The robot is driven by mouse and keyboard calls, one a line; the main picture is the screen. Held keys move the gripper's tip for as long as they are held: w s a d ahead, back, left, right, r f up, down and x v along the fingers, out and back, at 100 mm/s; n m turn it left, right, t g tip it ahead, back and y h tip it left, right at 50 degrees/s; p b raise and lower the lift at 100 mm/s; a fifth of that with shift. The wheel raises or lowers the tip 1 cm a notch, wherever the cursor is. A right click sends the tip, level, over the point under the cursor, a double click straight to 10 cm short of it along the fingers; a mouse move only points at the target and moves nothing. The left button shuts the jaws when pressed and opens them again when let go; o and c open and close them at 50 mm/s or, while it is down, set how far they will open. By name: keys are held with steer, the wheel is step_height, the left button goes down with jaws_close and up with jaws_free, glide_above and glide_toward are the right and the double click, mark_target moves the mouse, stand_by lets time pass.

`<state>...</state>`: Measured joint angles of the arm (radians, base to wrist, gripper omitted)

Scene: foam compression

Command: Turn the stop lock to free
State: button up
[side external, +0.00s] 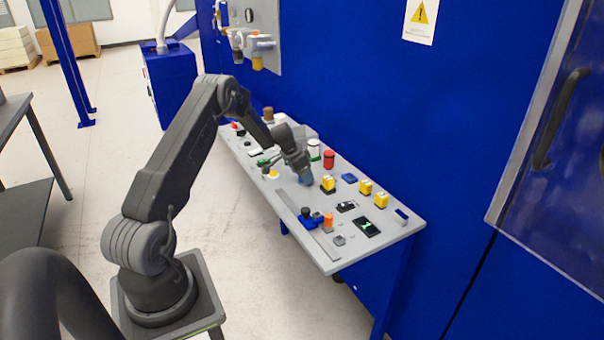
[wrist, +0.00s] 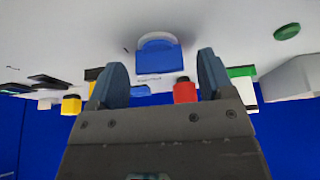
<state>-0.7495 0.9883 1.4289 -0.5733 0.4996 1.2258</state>
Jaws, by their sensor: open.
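My gripper (side external: 303,177) is over the middle of the grey control panel (side external: 278,212), pointing down at it. In the wrist view its two blue fingers (wrist: 162,62) are apart with nothing held between them. A blue part with a pale rounded top edge (wrist: 158,56) sits on the panel ahead of the gap between the fingers, apart from them. A small label beside it is too small to read. I cannot tell for sure whether this blue part is the stop lock, nor its setting. In the side view the gripper hides the panel under it.
Near the gripper stand a red cylinder (side external: 328,159), a green-and-white part (side external: 313,150) and yellow blocks (side external: 365,187). An orange knob (side external: 328,220) and a black display (side external: 366,227) are nearer the panel's front end. A blue wall (side external: 400,110) rises behind the panel.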

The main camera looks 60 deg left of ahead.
steer(key=shift+c, duration=0.4)
steer(key=c, duration=0.8)
steer(key=shift+c, duration=0.2)
steer(key=shift+n, duration=0.4)
steer(key=n+y, duration=0.1)
steer(key=n, duration=0.2)
steer(key=shift+n+y, duration=0.3)
steer(key=shift+y, duration=0.1)
steer(key=n, duration=0.2)
steer(key=n+g+y, duration=0.1)
steer(key=n, duration=0.2)
steer(key=shift+w+d+y, duration=0.15)
steer(key=shift+y, duration=0.15)
steer(key=n+g, duration=0.1)
steer(key=n, duration=0.1)
steer(key=n+y, duration=0.1)
steer(key=n, duration=0.1)
steer(key=shift+n+g, duration=0.3)
steer(key=shift+g, duration=0.1)
steer(key=shift+n+g, duration=0.8)
steer(key=shift+n, duration=1.1)
